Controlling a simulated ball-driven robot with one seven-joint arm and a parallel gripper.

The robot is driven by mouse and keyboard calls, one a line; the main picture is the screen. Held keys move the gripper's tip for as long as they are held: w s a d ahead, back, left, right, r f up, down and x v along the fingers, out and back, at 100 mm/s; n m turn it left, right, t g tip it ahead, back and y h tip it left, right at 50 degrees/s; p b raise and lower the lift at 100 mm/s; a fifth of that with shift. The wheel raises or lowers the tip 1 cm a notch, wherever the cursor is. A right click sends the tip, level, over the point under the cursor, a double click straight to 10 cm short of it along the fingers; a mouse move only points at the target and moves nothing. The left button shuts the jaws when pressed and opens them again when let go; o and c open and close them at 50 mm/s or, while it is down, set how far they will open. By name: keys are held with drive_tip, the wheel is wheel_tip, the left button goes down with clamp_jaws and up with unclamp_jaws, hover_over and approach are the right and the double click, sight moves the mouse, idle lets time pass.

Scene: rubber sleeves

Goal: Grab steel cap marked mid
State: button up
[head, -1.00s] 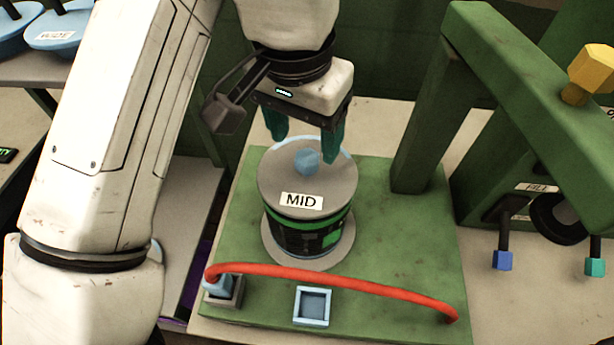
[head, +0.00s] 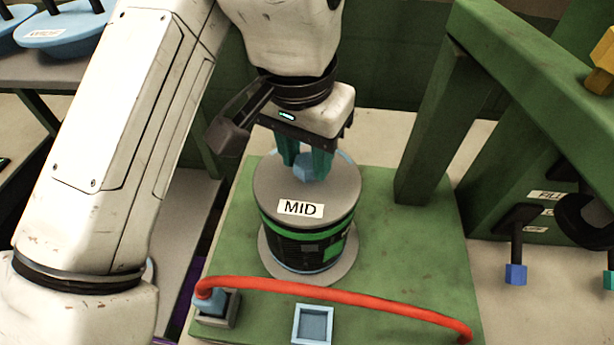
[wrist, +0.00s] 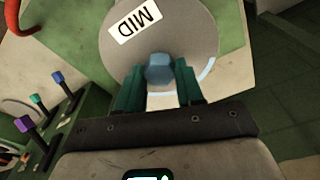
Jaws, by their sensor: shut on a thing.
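The steel cap marked MID (head: 285,190) is a grey disc with a white label and a light-blue knob (head: 303,168) on top. It sits on a black cylinder with green bands (head: 300,243), which stands upright on a round grey base. My gripper (head: 309,165) is over the cap with its green fingers closed in on the knob from both sides. In the wrist view the cap (wrist: 190,35) shows with the knob (wrist: 159,68) between the fingertips. The far side of the knob is partly hidden by the fingers.
A red hose (head: 340,297) arcs across the front of the green board (head: 400,235). An empty light-blue square socket (head: 313,324) is at the front. A green frame (head: 425,130) with hanging coloured-tipped levers (head: 515,272) stands at the right.

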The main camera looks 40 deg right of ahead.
clamp_jaws()
drive_tip(key=shift+r, duration=0.15)
idle(0.4)
